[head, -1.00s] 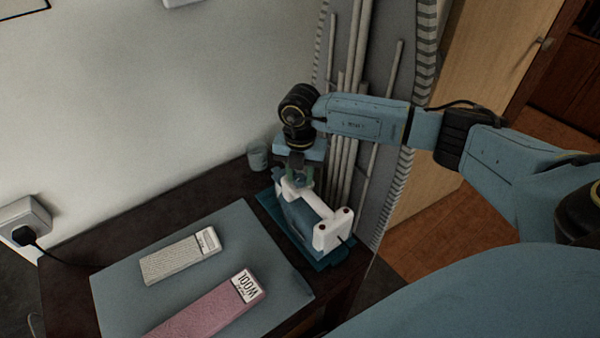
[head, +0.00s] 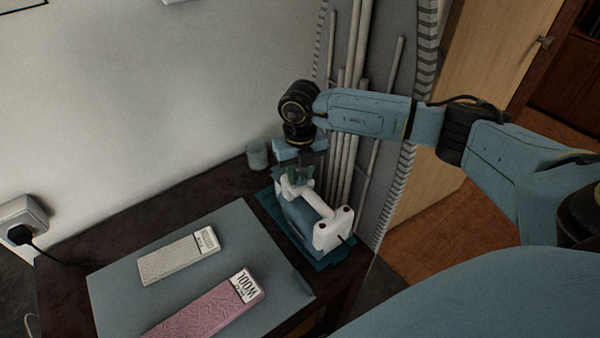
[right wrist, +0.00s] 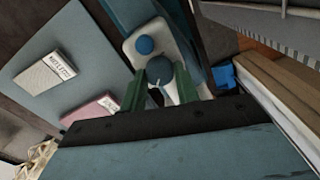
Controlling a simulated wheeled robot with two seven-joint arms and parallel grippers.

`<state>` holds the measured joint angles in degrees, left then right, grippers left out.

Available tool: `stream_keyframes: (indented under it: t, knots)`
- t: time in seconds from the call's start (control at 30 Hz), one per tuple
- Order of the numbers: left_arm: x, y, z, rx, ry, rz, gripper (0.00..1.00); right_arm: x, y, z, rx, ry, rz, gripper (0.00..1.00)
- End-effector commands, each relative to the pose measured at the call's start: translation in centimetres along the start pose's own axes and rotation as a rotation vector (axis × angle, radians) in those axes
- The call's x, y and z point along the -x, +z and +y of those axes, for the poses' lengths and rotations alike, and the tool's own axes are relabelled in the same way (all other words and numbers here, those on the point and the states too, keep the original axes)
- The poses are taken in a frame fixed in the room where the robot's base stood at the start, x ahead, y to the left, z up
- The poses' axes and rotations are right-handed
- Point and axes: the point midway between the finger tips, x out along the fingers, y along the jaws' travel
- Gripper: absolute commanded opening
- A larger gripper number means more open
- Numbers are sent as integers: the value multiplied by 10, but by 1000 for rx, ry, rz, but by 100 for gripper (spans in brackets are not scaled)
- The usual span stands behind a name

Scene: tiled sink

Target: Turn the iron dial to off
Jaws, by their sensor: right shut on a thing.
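The iron (head: 327,229), with a white handle and blue-grey body, rests on a teal base (head: 338,256) at the table's right edge. My right gripper (head: 299,177) points down at the iron's far end. In the right wrist view its green fingers (right wrist: 160,88) sit either side of a dark blue round dial (right wrist: 160,69) on the white iron body, shut on it. A smaller blue round button (right wrist: 145,45) lies just beyond the dial. The dial's markings cannot be read, and in the head view the fingers hide it. My left gripper is not in view.
A grey-blue mat (head: 120,285) carries a white labelled block (head: 175,262) and a pink "WOOL" block (head: 205,312). A small cup (head: 257,155) stands behind the iron, near the wall. A plug sits in a wall socket (head: 25,212).

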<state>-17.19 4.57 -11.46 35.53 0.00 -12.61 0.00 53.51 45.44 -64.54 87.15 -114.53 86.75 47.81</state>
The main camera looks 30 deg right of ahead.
Motion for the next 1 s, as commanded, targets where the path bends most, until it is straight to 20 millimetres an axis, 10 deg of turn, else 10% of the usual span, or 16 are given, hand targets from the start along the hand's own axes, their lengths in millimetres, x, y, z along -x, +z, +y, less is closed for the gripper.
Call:
stream_keyframes:
  t: [0.93, 0.97, 1.0]
  knots:
    - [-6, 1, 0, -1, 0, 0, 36, 2, 1, 0, 212, 1, -5, 8]
    - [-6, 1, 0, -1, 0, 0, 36, 2, 1, 0, 212, 1, -5, 33]
    - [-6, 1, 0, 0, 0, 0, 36, 2, 1, 0, 212, 1, -5, 39]
